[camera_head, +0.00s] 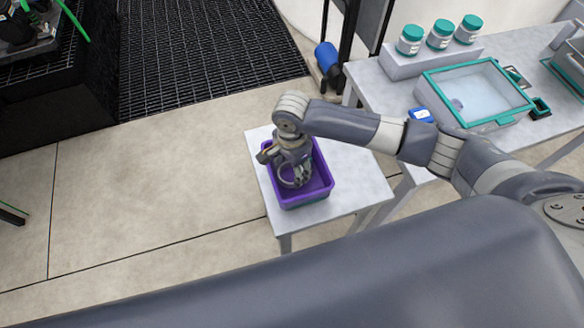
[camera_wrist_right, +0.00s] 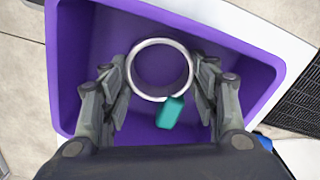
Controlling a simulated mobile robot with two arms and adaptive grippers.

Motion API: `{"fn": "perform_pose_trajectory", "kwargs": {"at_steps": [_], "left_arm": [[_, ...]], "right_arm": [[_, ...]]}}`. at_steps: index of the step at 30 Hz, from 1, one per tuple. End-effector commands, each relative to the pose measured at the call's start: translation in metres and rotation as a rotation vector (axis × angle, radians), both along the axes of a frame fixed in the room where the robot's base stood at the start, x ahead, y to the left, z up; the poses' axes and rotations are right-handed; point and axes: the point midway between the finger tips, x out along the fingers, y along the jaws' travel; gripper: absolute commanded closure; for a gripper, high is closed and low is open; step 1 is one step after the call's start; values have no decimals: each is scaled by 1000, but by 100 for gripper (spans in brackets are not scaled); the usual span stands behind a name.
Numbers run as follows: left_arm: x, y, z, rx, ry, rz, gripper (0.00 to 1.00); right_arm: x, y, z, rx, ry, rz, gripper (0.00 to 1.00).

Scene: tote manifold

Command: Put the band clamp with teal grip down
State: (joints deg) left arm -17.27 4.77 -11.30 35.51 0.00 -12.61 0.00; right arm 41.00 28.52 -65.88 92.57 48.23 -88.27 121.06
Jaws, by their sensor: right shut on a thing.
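The band clamp with teal grip shows in the right wrist view as a pale metal ring (camera_wrist_right: 131,73) with a teal block (camera_wrist_right: 170,113) on its near side. My right gripper (camera_wrist_right: 161,77) has its two fingers on either side of the ring, shut on it. In the head view my right gripper (camera_head: 296,180) points down into a purple tote (camera_head: 318,192), with the ring (camera_head: 283,180) partly hidden by the fingers. Whether the clamp touches the tote floor cannot be told. My left gripper is not in view.
The tote stands on a small white table (camera_head: 344,190). To the right, a larger bench (camera_head: 390,88) holds a teal-rimmed clear box (camera_head: 480,90) and white jars with teal lids (camera_head: 440,34). A blue object (camera_head: 327,57) is on the floor behind. Floor left of the table is clear.

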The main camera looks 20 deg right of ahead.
Motion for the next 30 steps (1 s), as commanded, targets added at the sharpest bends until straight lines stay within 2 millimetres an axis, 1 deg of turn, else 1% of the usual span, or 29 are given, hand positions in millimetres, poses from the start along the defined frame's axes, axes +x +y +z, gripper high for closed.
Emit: {"fn": "perform_pose_trajectory", "kwargs": {"at_steps": [3, 12, 13, 14, 15, 16, 26, 28, 30], "left_arm": [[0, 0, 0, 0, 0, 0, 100], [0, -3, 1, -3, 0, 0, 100], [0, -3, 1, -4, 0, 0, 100], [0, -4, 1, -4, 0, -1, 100], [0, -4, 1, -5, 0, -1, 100], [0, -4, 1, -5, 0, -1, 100], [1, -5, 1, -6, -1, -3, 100], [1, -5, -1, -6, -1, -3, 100], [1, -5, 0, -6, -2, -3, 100]], "right_arm": [[0, 0, -6, 0, -1, 1, 69], [0, 0, -8, 1, 0, 1, 69], [0, 1, -8, 1, 0, 2, 43], [0, 1, -8, 1, 0, 2, 36], [0, 0, -8, 1, 0, 2, 27], [0, 0, -8, 1, 0, 2, 25], [1, 0, -8, 1, -2, 1, 25], [1, 0, -5, 0, -3, 1, 25], [1, 0, 2, 2, -4, 1, 25]]}}
